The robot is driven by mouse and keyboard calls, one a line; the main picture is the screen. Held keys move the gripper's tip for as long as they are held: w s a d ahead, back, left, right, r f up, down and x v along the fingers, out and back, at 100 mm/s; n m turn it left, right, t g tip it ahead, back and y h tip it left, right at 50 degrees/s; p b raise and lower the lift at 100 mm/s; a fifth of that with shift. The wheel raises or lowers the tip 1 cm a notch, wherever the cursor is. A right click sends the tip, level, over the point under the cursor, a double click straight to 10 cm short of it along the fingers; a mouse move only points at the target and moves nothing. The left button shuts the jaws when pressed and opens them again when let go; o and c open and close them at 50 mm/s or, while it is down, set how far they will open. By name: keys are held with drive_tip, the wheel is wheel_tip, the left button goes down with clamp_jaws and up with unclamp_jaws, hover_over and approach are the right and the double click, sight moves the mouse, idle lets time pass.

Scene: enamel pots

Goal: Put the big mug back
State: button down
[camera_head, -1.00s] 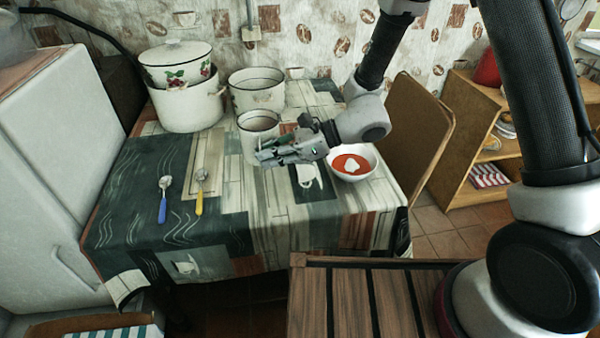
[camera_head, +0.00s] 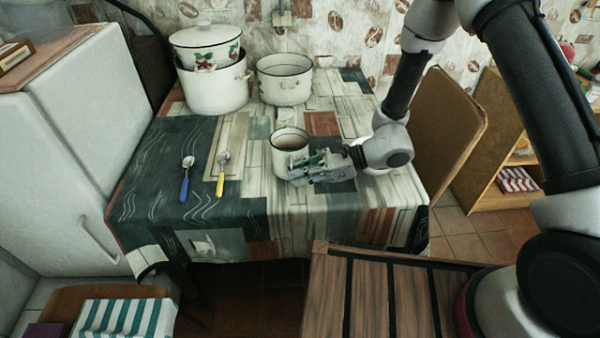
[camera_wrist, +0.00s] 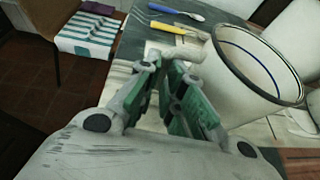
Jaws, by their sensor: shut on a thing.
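The big mug (camera_head: 290,153) is white enamel with a dark rim and stands upright over the middle of the table. My gripper (camera_head: 303,172) is at its front right side, shut on it. In the wrist view the mug (camera_wrist: 232,92) fills the right side, its open top and a blue inner line showing. The green-padded fingers (camera_wrist: 178,92) are close together beside its wall. The gripped part, likely the handle, is hidden between them. I cannot tell whether the mug's base touches the cloth.
A white pot (camera_head: 285,88) stands behind the mug. A large pot (camera_head: 215,90) with a lidded, fruit-decorated pot (camera_head: 205,50) on it stands back left. Blue (camera_head: 186,180) and yellow (camera_head: 221,175) spoons lie left.

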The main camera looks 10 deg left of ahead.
drive_tip(key=shift+f, duration=0.1)
drive_tip(key=c, duration=1.5)
unclamp_jaws()
drive_tip(key=shift+c, duration=0.2)
